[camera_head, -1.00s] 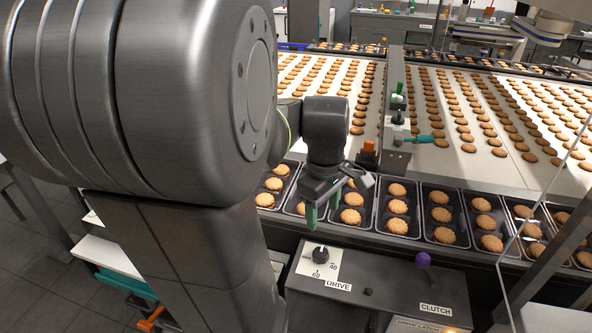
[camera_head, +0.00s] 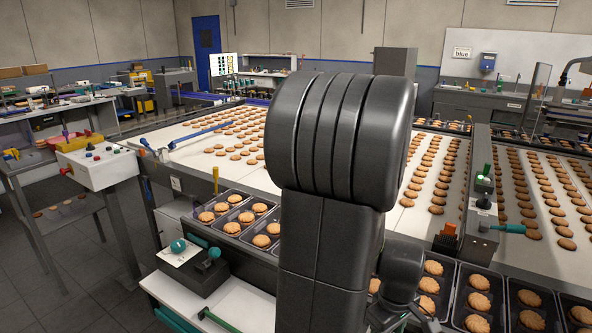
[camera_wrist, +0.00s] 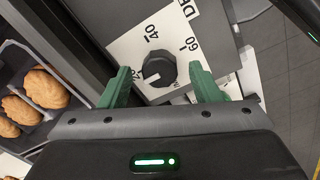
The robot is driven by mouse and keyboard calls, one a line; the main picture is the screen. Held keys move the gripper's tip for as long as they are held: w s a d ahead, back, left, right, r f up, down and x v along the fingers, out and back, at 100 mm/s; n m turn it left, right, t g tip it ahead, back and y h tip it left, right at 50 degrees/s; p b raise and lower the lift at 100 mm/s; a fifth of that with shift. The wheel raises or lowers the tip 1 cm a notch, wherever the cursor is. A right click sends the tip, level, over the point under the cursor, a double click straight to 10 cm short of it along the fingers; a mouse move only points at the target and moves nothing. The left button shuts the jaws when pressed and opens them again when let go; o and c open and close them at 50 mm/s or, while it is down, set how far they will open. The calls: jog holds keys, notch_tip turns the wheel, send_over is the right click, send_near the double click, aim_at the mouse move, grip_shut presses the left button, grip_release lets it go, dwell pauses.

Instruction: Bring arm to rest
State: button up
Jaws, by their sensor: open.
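My gripper (camera_wrist: 159,70) is open and empty in the wrist view, its two green fingers spread wide apart. Between and beyond the fingertips a dark round knob (camera_wrist: 158,72) with a white pointer sits on a pale scale plate (camera_wrist: 127,49) marked 40 and 60. I cannot tell whether the fingers touch anything there. In the head view my arm stands in the centre and hides part of the belt. Its wrist end is low in the picture, and the fingers do not show clearly there.
Black trays (camera_head: 232,229) of biscuits line the near edge of the white conveyor (camera_head: 180,158). A divider beam (camera_head: 478,205) with green handles stands on the belt at right. A control box (camera_head: 98,166) stands at left. The grey floor (camera_head: 70,262) at left is partly open.

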jog(key=shift+f, duration=0.4)
